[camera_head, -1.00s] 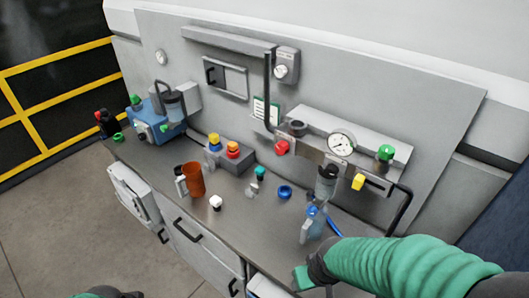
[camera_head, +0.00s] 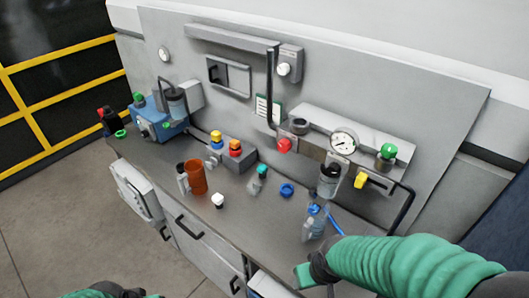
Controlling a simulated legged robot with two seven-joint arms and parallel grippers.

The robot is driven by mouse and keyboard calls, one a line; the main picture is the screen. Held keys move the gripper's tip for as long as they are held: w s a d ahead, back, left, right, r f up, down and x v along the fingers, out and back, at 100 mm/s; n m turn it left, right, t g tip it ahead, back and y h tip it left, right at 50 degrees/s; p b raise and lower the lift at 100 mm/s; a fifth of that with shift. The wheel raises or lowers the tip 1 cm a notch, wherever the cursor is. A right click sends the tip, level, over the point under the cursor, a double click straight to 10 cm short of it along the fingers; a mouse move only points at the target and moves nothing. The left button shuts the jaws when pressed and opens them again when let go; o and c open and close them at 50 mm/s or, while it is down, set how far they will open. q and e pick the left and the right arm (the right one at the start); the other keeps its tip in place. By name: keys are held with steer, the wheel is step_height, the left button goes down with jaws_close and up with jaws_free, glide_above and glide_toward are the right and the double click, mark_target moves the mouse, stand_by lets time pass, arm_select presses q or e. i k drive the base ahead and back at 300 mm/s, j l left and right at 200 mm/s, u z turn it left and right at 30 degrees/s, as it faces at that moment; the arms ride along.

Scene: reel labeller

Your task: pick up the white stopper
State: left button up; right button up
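The white stopper (camera_head: 218,199) stands on the grey counter (camera_head: 180,218), right of the orange cup and near the front edge. My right gripper (camera_head: 302,278) comes in from the right at the counter's front, well to the right of the stopper and apart from it. Its fingers are small and partly hidden by its wrist, so I cannot tell if it is open or shut. My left gripper (camera_head: 128,293) shows only as a dark part at the bottom edge, below the counter; its fingertips are cut off.
An orange cup (camera_head: 196,178) stands just left of the stopper. A teal-topped bottle (camera_head: 261,174), a blue ring (camera_head: 287,190) and a clear blue-capped bottle (camera_head: 313,222) stand to the right. A grey box with coloured buttons (camera_head: 235,155) is behind. Bare counter surrounds the stopper's front.

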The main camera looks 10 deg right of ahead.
mark_target(217, 197)
steer(key=k+z, duration=0.35)
steer(key=k+l+z, duration=0.15)
steer(key=k+z, duration=0.2)
steer(key=i+j+z, duration=0.1)
steer(key=z, duration=0.35)
steer(key=j+z, duration=0.4)
steer(key=i+j+z, duration=0.1)
steer(key=z, duration=0.35)
steer(key=j+z, duration=0.5)
steer(key=z, duration=0.35)
steer(key=k+j, duration=0.1)
steer(key=j, duration=0.3)
steer(key=k+j, duration=0.15)
steer(key=j, duration=0.25)
steer(key=k+j, duration=0.1)
steer(key=j, duration=0.35)
steer(key=k+j, duration=0.15)
steer(key=j, duration=0.25)
steer(key=k+j, duration=0.1)
steer(key=j, duration=0.3)
steer(key=k+j, duration=0.1)
steer(key=j, duration=0.3)
steer(key=k+j, duration=0.15)
steer(key=j, duration=0.25)
steer(key=k+j, duration=0.1)
steer(key=j, duration=0.35)
